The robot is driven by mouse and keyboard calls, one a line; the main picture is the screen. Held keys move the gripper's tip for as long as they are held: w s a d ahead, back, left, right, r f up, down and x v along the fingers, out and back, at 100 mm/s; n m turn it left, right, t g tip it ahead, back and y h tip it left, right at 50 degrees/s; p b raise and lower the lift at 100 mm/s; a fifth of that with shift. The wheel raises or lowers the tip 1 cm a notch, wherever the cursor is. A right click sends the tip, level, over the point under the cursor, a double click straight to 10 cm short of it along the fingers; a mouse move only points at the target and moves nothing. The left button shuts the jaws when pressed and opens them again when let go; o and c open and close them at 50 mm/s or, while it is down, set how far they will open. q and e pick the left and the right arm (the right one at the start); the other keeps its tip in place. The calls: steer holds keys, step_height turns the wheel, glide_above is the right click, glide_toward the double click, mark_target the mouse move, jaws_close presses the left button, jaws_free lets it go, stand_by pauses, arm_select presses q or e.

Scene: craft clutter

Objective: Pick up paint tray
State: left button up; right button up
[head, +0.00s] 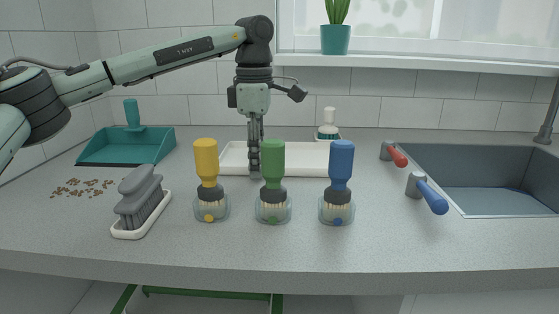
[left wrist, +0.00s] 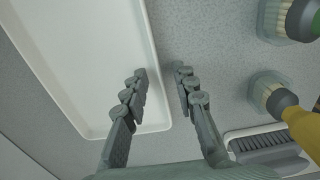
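The paint tray, a shallow white rectangular tray (head: 304,160), lies flat on the grey counter behind the coloured-handled brushes. It also fills the left part of the left wrist view (left wrist: 85,60). My left gripper (head: 254,168) points down at the tray's near side in the head view, partly hidden by the green brush. In the left wrist view my left gripper (left wrist: 161,73) is open, with one finger over the tray's inside and the other beyond its rim. The rim runs between the fingers; I cannot tell whether they touch it. My right gripper is not in view.
Yellow (head: 206,160), green (head: 272,160) and blue (head: 341,160) brushes stand in clear holders before the tray. A grey scrub brush (head: 139,195), crumbs (head: 84,187) and teal dustpan (head: 110,148) are left.

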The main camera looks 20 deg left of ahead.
arm_select(q)
steer(key=shift+c, duration=0.5)
jaws_close()
